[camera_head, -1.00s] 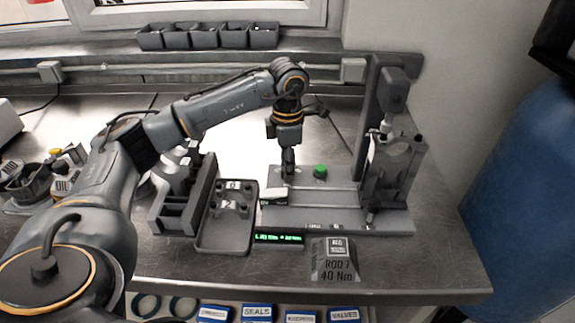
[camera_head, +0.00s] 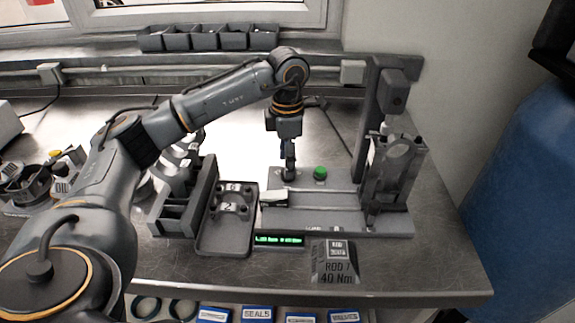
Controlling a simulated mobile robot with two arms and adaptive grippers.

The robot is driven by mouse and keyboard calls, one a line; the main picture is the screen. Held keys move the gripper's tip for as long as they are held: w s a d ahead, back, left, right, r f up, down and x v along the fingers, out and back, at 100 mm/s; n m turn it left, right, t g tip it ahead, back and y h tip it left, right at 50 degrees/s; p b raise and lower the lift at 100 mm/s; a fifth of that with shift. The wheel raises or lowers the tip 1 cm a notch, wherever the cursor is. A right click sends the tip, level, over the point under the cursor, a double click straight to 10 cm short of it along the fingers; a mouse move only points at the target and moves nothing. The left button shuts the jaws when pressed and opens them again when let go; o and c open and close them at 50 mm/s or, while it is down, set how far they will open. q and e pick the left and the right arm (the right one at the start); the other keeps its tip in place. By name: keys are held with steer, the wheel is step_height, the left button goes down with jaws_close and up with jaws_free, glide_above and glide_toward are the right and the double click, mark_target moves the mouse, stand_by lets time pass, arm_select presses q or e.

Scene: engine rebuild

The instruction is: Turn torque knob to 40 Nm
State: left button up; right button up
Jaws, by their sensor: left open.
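My left gripper (camera_head: 289,171) points down over the back left of the grey fixture base (camera_head: 385,223), with its fingertips at a small dark knob (camera_head: 289,175). The gripper is open; whether its fingers touch the knob is too small to tell. The gripper hides part of the knob and any scale around it. A green-lit display (camera_head: 279,240) sits at the fixture's front left, its digits too blurred to read surely. A sign (camera_head: 335,267) in front reads "ROD 7 40 Nm". My right gripper is not in view.
A green button (camera_head: 320,173) sits just right of the knob. The upright press column (camera_head: 371,120) and a clamped rod (camera_head: 397,160) stand at the right. A grey tray (camera_head: 223,246) and a slotted rack (camera_head: 177,221) lie left.

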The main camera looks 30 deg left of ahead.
arm_select(q)
step_height(320, 180, up, 10)
steer(key=shift+f, duration=0.2)
steer(key=shift+r, duration=0.1)
stand_by(0.4)
